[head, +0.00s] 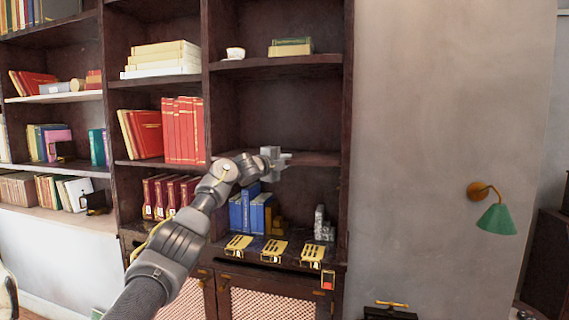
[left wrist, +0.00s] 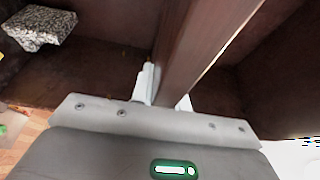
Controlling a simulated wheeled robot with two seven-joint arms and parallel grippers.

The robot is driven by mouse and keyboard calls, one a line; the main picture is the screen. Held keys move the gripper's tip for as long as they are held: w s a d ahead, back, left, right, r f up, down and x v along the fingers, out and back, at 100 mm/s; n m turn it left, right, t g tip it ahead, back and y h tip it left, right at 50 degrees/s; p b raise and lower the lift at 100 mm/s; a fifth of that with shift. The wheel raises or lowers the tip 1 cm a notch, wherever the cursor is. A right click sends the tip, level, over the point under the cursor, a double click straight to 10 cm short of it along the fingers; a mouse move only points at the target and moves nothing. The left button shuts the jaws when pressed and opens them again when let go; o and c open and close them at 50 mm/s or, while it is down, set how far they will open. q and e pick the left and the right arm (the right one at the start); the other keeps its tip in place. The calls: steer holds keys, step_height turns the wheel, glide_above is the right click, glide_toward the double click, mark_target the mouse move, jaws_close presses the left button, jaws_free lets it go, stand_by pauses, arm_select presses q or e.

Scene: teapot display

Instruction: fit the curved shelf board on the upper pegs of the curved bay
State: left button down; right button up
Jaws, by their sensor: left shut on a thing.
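The dark wood shelf board (head: 318,159) lies roughly level across the right-hand bay, between the shelf above and the blue books below. My left gripper (head: 277,160) reaches in from the left and is shut on the board's front edge. In the left wrist view the board (left wrist: 190,45) runs away from me between the two fingers of the gripper (left wrist: 165,88). The upper pegs are not visible, so I cannot tell whether the board rests on them. My right gripper is not in view.
Blue books (head: 250,209) and a grey stone bookend (head: 322,224) stand below the board. Several yellow labelled things lie along the ledge in front. A white bowl (head: 235,53) sits on the shelf above. A green wall lamp (head: 496,218) hangs at the right.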

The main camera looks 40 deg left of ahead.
arm_select(q)
steer(key=shift+w+a+r, duration=0.15)
steer(key=shift+w+r, duration=0.05)
steer(key=shift+w, duration=0.3)
steer(key=c, duration=1.3)
jaws_free()
steer(key=shift+s, duration=0.15)
steer(key=shift+f, duration=0.25)
steer(key=shift+s+f+b, duration=0.1)
steer(key=shift+f+b, duration=0.05)
steer(key=shift+b, duration=0.2)
steer(key=s+b, duration=0.2)
steer(key=s, duration=0.1)
steer(key=s+b, duration=0.3)
steer(key=s, duration=0.1)
steer(key=s+b, duration=0.2)
steer(key=s, duration=0.1)
steer(key=shift+s+r, duration=0.35)
steer(key=shift+r, duration=0.05)
steer(key=shift+a, duration=0.1)
